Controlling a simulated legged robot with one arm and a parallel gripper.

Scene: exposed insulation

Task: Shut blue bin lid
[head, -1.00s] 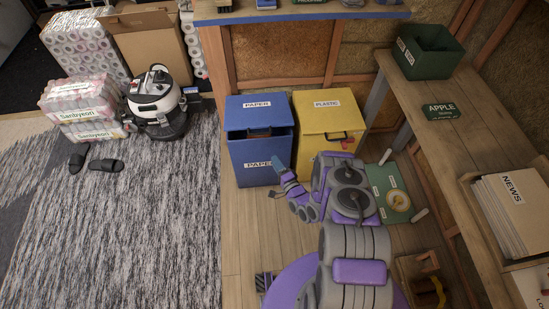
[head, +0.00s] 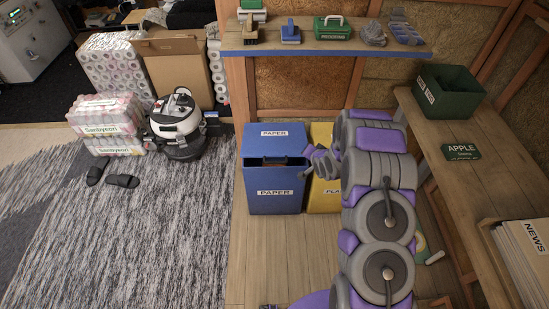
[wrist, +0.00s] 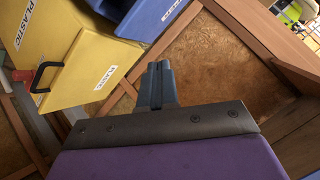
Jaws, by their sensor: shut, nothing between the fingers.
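The blue bin (head: 275,198) stands on the floor with a white PAPER label on its front. Its blue lid (head: 272,143) carries another PAPER label. A dark gap shows under the lid's front edge; I cannot tell exactly how far the lid is raised. My gripper (head: 304,174) is beside the bin's upper right front edge; contact is unclear. In the wrist view my gripper (wrist: 157,72) is shut and empty, and part of the blue bin (wrist: 138,14) shows at the top, beyond the yellow bin.
A yellow PLASTIC bin (head: 321,198) stands right of the blue bin, partly hidden by my arm. A blue-edged shelf (head: 325,46) with brushes and boxes is above and behind. A wooden bench (head: 500,180) is at right. The rug (head: 150,230) at left is mostly clear.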

